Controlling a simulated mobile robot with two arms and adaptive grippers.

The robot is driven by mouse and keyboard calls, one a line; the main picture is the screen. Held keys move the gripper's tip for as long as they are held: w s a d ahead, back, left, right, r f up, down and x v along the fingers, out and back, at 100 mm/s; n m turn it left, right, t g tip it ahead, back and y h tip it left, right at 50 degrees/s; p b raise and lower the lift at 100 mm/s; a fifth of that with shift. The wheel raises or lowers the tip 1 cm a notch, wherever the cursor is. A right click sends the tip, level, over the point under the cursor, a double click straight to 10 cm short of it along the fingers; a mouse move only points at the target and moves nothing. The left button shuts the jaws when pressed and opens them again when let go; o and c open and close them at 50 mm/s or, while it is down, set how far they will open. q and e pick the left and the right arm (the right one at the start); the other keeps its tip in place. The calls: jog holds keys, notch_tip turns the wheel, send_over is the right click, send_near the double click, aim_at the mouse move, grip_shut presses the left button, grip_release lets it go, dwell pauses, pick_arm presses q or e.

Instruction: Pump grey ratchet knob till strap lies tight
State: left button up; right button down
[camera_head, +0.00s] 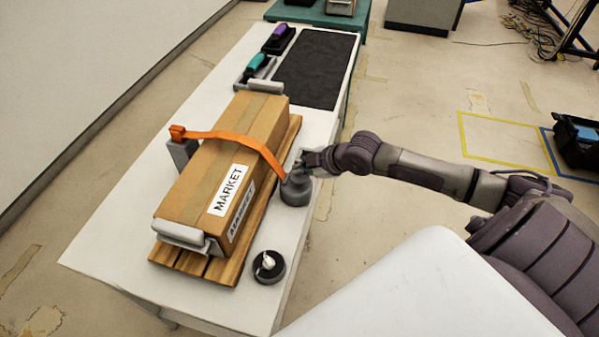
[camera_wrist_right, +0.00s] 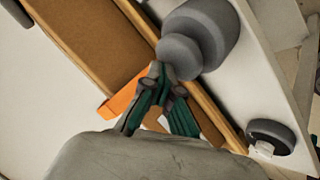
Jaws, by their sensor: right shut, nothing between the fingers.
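The grey ratchet knob (camera_head: 296,187) stands on the white table beside the cardboard box (camera_head: 240,140), at its right side. It also shows large in the right wrist view (camera_wrist_right: 195,42). An orange strap (camera_head: 225,135) runs from an orange end piece on a grey post over the box and down towards the knob. Part of the strap shows in the right wrist view (camera_wrist_right: 122,102). My right gripper (camera_head: 304,163) is at the knob's top right side, shut and empty. In the wrist view its fingertips (camera_wrist_right: 165,80) are close against the knob; contact is unclear. My left gripper is not seen.
The box labelled MARKET rests on a wooden pallet (camera_head: 222,270). A round dark holder with a white piece (camera_head: 268,267) stands near the front. A black mat (camera_head: 315,68) and teal-handled (camera_head: 255,63) and purple-handled tools (camera_head: 279,33) lie at the back.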

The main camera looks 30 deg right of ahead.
jog(key=shift+f+b, duration=0.35)
jog(key=shift+f, duration=0.35)
dwell(0.3)
jog(key=shift+r, duration=0.1)
jog(key=shift+r+p, duration=1.45)
jog(key=shift+r, duration=0.15)
notch_tip(320, 180, up, 5)
jog(key=p, duration=0.5)
dwell(1.5)
